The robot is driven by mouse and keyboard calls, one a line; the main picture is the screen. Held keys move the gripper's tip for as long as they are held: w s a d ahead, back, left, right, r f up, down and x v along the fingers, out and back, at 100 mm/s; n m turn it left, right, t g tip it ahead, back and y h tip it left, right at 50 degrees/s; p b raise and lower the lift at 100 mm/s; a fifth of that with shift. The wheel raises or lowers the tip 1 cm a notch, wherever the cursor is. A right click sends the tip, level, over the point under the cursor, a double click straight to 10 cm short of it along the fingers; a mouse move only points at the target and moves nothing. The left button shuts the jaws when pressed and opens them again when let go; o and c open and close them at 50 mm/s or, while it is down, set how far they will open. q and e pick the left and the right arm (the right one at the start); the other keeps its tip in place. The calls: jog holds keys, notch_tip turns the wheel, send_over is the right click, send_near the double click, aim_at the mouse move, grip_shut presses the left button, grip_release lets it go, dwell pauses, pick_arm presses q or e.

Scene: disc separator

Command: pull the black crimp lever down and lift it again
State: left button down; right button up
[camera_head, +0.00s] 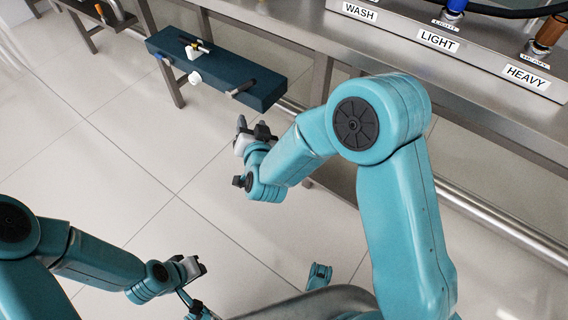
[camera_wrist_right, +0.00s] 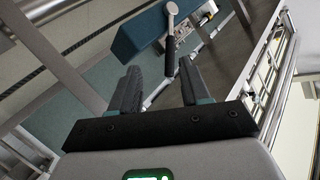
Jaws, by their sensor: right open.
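The black crimp lever (camera_wrist_right: 169,55) shows in the right wrist view as a black grip on a pale metal arm. It hangs beside the end of a dark blue block (camera_wrist_right: 138,32). In the head view a small dark handle (camera_head: 243,88), probably the same lever, sticks out near the right end of the blue block (camera_head: 215,75). My right gripper (camera_head: 252,128) is open and empty, below that end of the block. In the right wrist view the lever lies beyond the gap between the fingertips (camera_wrist_right: 158,76), apart from them. My left gripper (camera_head: 193,266) is low over the floor, its jaw gap unclear.
A steel counter (camera_head: 300,25) with WASH, LIGHT and HEAVY labels runs along the upper right. White fittings (camera_head: 195,78) sit on the blue block's front. A rail (camera_head: 500,225) runs below the counter. The tiled floor (camera_head: 110,150) at left is clear.

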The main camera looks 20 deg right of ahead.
jog(key=s+d+r+n+g+y+p, duration=0.1)
jog(key=s+d+n+g+y+p, duration=0.1)
jog(key=s+g+p, duration=0.7)
jog(key=s+n+y+p, duration=0.1)
jog(key=s+y+p, duration=0.1)
jog(key=s+p, duration=0.6)
jog(key=shift+s+d+r+n+g+p, duration=0.2)
jog(key=shift+r+n+g+p, duration=0.15)
jog(key=shift+p, duration=1.6)
